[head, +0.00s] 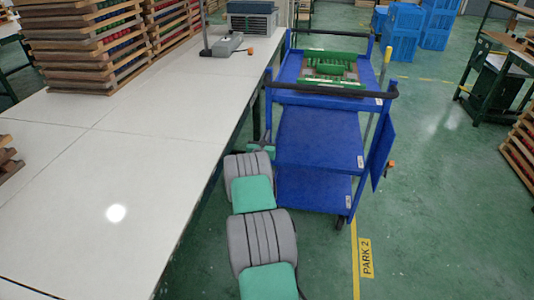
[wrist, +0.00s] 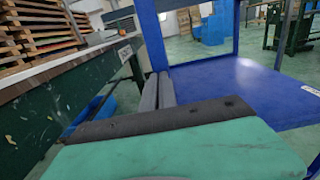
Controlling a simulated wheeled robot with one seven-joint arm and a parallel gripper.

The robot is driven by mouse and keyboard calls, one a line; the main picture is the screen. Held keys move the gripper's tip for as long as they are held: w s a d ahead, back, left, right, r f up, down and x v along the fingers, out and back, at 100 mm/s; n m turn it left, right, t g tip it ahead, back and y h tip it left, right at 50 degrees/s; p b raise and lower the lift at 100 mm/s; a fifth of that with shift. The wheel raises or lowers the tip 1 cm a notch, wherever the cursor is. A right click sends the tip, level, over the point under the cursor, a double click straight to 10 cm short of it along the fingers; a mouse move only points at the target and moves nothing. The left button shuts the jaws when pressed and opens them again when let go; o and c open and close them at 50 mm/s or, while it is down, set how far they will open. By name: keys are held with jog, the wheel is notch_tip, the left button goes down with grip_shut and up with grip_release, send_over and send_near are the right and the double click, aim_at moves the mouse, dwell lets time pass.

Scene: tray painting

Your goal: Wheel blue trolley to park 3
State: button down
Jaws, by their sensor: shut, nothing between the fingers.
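The blue trolley (head: 318,140) stands upright on the green floor just right of the long white table. It has three decks and black handle bars, the near one (head: 330,91) across its near end. In the wrist view the trolley (wrist: 250,90) fills the right side, with a post and a deck close by. In the head view my arm reaches to the trolley's near left corner. No park 3 marking shows.
A floor label reading PARK 2 (head: 366,257) lies beside a yellow line near the trolley. A green rack (head: 330,66) sits on the top deck. The white table (head: 105,160) bounds the left. Blue crates (head: 403,32) stand behind.

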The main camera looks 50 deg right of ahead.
jog(key=b+x, duration=0.8)
jog(key=x, duration=0.1)
jog(key=shift+s+d, duration=0.15)
jog(key=shift+d, duration=0.25)
